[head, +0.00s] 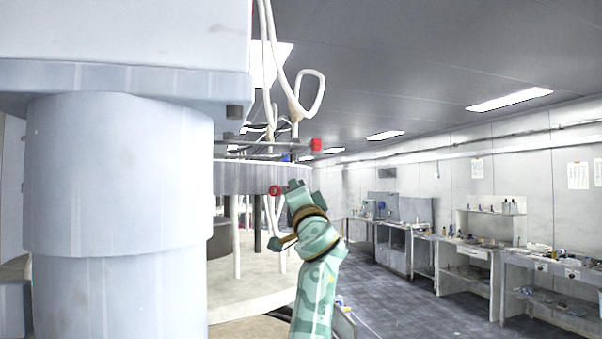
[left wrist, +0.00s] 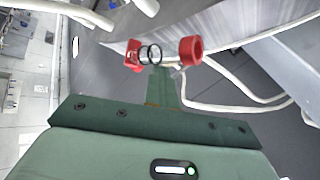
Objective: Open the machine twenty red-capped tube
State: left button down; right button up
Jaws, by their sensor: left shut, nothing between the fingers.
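Several red parts show on the machine by my left gripper. In the head view a red ring (head: 274,190) sits just left of the gripper's tip, and a red cap (head: 316,145) sits higher up, under the white hoses. My left gripper (head: 297,185) is raised beside the machine's round rim, shut and empty. In the left wrist view its closed fingers (left wrist: 161,72) point at the gap between a red ring-shaped cap (left wrist: 190,51) on the right and another red piece (left wrist: 133,55) on the left. I cannot tell whether they touch. My right gripper is not in view.
Black rings (left wrist: 150,53) lie between the red pieces. A thick grey column (head: 120,180) fills the head view's left. White hoses (head: 310,95) hang above the round rim (head: 245,177). Cluttered benches (head: 465,255) line the right wall, with open floor (head: 400,305) before them.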

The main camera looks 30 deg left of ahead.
pick_arm(q)
jog(key=shift+a+f, duration=0.1)
jog(key=shift+f, duration=0.05)
jog(key=b+v, duration=0.4)
jog(key=v, duration=1.2)
jog(key=shift+d, duration=0.25)
jog(key=shift+s, duration=0.1)
